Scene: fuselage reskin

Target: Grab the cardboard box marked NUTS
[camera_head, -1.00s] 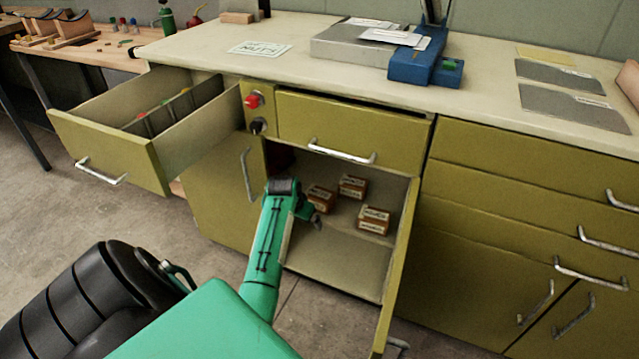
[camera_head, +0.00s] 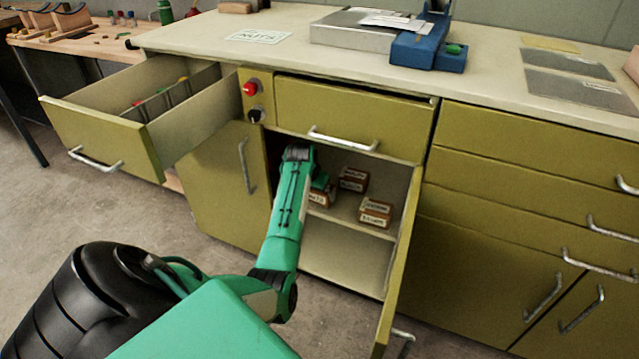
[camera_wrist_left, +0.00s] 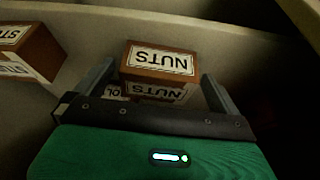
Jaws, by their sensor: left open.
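The cardboard box marked NUTS (camera_wrist_left: 160,60) shows in the left wrist view, brown with white labels that read upside down. In the head view it is the box (camera_head: 320,200) on the cabinet shelf, partly hidden by my left gripper (camera_head: 318,182). In the left wrist view the fingers of my left gripper (camera_wrist_left: 159,78) are open, one on each side of the box. I cannot tell whether they touch it. The lower part of the box is hidden by the gripper body. My right gripper is not in view.
Two more labelled boxes stand on the shelf, one behind (camera_head: 353,179) and one to the right (camera_head: 375,212). The open cabinet door (camera_head: 398,265) bounds the right side. A shut drawer (camera_head: 350,122) lies above the opening. An open drawer (camera_head: 100,140) juts out at left.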

